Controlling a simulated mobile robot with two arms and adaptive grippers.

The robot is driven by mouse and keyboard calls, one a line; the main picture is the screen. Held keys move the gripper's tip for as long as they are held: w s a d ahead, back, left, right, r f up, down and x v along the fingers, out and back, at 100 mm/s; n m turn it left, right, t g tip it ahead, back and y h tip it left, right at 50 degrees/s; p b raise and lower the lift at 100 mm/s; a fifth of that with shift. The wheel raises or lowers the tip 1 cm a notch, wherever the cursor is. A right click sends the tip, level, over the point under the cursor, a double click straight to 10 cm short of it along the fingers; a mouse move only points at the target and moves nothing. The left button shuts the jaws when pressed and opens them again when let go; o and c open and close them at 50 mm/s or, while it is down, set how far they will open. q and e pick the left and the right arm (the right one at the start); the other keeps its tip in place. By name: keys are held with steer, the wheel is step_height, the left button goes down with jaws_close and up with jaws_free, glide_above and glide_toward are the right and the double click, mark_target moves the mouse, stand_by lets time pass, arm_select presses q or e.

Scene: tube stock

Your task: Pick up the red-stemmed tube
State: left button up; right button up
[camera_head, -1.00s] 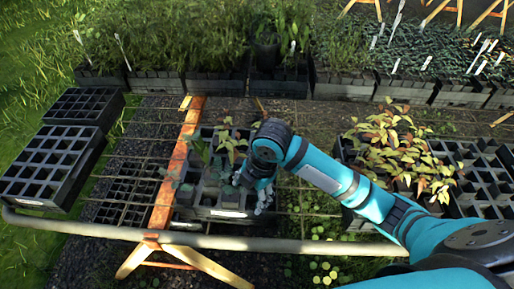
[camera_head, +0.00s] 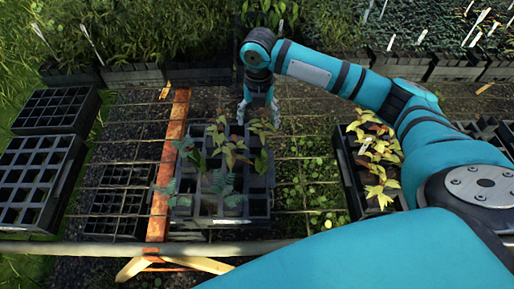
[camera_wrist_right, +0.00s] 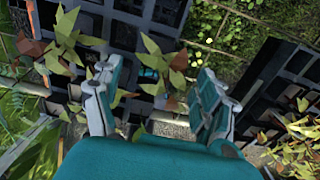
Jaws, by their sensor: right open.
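Several small plants in tubes stand in a black crate (camera_head: 258,205) at the middle of the head view. Some have reddish-brown and green leaves, such as one plant (camera_head: 232,150); stem colours are too small to tell, so I cannot single out the red-stemmed tube. My right gripper (camera_head: 258,112) points down at the crate's far edge, beside the plants. In the right wrist view, the open right gripper (camera_wrist_right: 156,80) has a plant (camera_wrist_right: 168,72) with green and reddish-brown leaves showing between its fingers; its tube is largely hidden. My left gripper is not in view.
Empty black crates (camera_head: 40,178) stand at the left. A crate of yellow-leaved plants (camera_head: 375,165) is at the right, partly behind my arm. An orange beam (camera_head: 168,165) and wire mesh support the crates. Dense potted plants (camera_head: 140,45) line the back.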

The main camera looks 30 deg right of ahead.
mark_target(257, 140)
step_height(257, 140, down, 4)
steer(key=shift+w+r, duration=0.1)
steer(key=shift+w, duration=0.05)
steer(key=shift+f+p, duration=0.45)
steer(key=shift+f, duration=0.9)
step_height(257, 140, down, 4)
steer(key=shift+a+r+p, duration=0.15)
steer(key=shift+p, duration=0.3)
steer(key=shift+f, duration=0.35)
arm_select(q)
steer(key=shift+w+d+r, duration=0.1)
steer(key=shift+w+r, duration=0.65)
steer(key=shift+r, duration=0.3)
arm_select(e)
steer(key=c, duration=1.4)
